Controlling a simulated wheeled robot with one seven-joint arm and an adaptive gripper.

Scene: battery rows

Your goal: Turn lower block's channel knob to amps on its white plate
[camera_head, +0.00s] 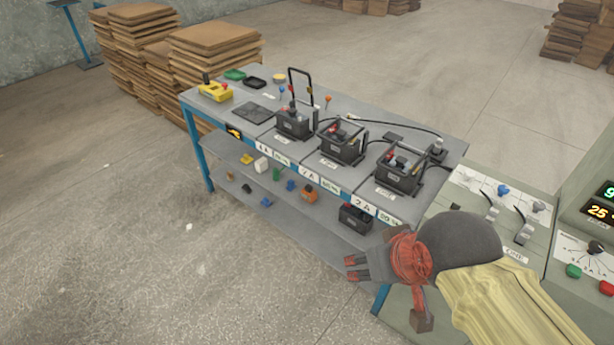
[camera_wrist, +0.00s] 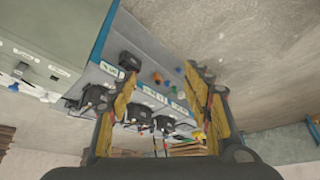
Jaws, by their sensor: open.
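The console stands at the right edge of the camera_head view, cut off by the frame. Its upright face has a white plate (camera_head: 583,246) with a small dark knob and lines fanning from it. The marks are too small to read, and I cannot tell which way the knob points or whether this is the lower block. A green button (camera_head: 573,271) and a red button (camera_head: 606,288) sit below. My gripper (camera_head: 352,268) is open and empty, in front of the bench's right end, well left of the plate. In the wrist view its fingers (camera_wrist: 163,76) are spread apart.
A grey bench (camera_head: 262,190) with blue legs carries several black batteries (camera_head: 398,178) and a lower shelf of small parts. The console's flat top has levers and a blue knob (camera_head: 503,190). Stacked brown boards (camera_head: 215,60) stand behind. Floor at left is clear.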

